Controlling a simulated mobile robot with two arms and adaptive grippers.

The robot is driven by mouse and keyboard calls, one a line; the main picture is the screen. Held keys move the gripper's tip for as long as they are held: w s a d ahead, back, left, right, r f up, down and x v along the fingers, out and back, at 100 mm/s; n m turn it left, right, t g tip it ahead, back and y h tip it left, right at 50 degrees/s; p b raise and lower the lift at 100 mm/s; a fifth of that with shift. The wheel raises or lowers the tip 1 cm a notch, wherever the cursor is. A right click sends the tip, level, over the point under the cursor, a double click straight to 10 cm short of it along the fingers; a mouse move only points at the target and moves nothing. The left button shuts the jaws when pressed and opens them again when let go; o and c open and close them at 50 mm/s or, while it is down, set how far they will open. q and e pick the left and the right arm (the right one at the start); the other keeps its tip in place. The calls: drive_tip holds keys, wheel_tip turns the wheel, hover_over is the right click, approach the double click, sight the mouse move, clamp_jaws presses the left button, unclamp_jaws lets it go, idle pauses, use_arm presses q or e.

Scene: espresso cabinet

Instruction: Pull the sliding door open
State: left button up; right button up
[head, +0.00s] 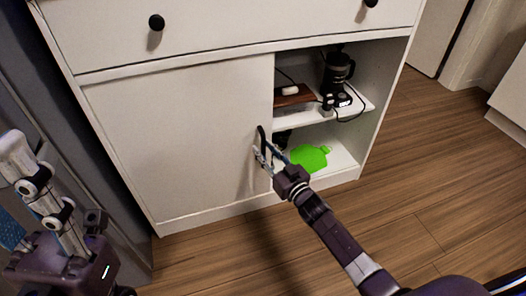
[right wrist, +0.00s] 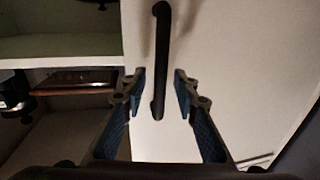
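The white sliding door (head: 185,145) covers the left part of the cabinet, and the right part stands open. Its black vertical handle (head: 262,140) is near the door's right edge. It also shows in the right wrist view as a dark bar (right wrist: 161,60). My right gripper (head: 265,157) is at the handle, with its fingers apart. In the right wrist view the handle's lower end appears between the open fingertips (right wrist: 158,84), with a gap on both sides. My left gripper (head: 25,190) is at the lower left, away from the door, and partly cut off by the frame.
The open compartment holds a black coffee maker (head: 338,75) and a brown box (head: 293,96) on the shelf (head: 345,108). A green object (head: 310,157) lies below. A drawer with black knobs (head: 156,22) is above. Wooden floor (head: 430,190) is clear at right.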

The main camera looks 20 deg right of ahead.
drive_tip(key=shift+w+a, duration=0.15)
drive_tip(key=shift+w, duration=0.45)
clamp_jaws()
